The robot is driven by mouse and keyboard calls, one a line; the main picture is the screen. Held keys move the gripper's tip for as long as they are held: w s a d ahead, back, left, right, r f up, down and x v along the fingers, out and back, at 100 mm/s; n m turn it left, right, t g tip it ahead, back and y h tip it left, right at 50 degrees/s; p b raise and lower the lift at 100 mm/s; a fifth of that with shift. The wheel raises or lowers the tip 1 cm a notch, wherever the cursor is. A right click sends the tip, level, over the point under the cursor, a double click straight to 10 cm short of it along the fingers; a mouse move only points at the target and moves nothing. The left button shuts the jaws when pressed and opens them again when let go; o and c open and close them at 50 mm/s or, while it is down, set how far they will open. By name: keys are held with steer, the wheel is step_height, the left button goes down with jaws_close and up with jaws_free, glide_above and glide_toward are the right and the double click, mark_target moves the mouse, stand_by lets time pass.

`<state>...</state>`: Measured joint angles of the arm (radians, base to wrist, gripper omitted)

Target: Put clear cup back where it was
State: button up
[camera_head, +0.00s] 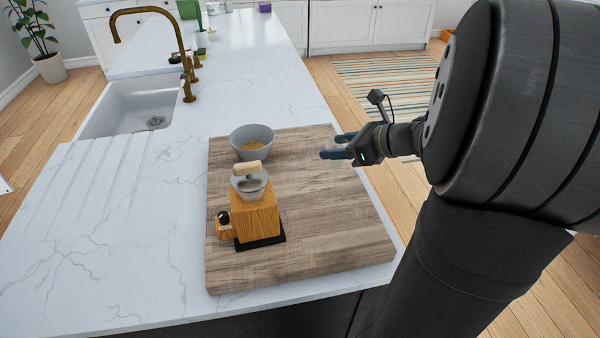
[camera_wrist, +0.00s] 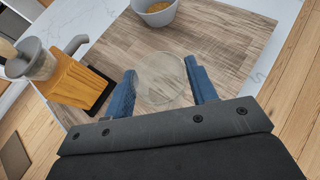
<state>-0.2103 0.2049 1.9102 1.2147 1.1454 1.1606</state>
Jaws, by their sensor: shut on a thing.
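My gripper (camera_head: 340,147) is above the right side of the wooden board (camera_head: 330,240). In the wrist view its two blue fingers (camera_wrist: 163,88) are on either side of a round, see-through clear cup (camera_wrist: 160,72), and the gripper is shut on it. The board's grain shows through the cup. In the head view I cannot make out the cup clearly.
A grey bowl (camera_head: 262,131) with grainy yellowish contents is at the board's back. The board's right front is bare. A sink (camera_head: 135,105) and brass tap (camera_head: 181,50) are left.

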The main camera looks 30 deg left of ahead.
mark_target(339, 165)
steer(key=x, duration=0.3)
steer(key=s+x, duration=0.1)
steer(key=x, duration=0.6)
steer(key=shift+s+f, duration=0.35)
steer(key=shift+s, duration=0.05)
steer(key=shift+a+f, duration=0.15)
steer(key=shift+a, duration=0.05)
steer(key=shift+f, duration=1.9)
steer(key=shift+f, duration=0.1)
steer(key=o, duration=1.1)
steer(key=shift+d+r, duration=0.2)
steer(key=shift+r, duration=0.05)
steer(key=v, duration=1.1)
steer(key=shift+d+r, duration=0.15)
steer(key=shift+d, duration=0.15)
